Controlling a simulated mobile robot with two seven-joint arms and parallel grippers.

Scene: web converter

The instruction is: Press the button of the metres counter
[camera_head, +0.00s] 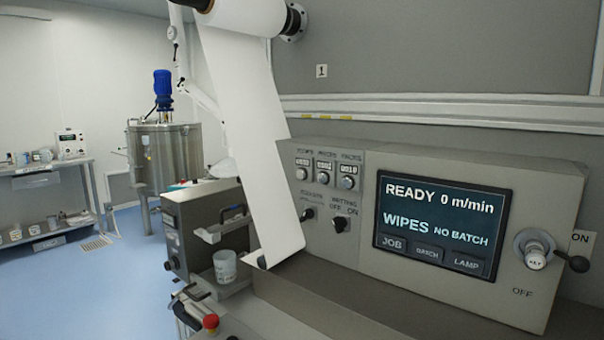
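On the grey control panel, three small round counters sit in a row at the upper left: a left counter (301,173), a middle counter (325,174) and a right counter (348,183). Each has a small digit window with a round knob or button below it. The labels above them are too blurred to tell surely which one is metres. Nothing touches the counters, and they are unobstructed. Neither of my grippers is in view.
A white web (245,110) hangs from a roller just left of the counters. Two dark selector knobs (340,223) sit below them. The screen (440,225) reads READY, 0 m/min.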

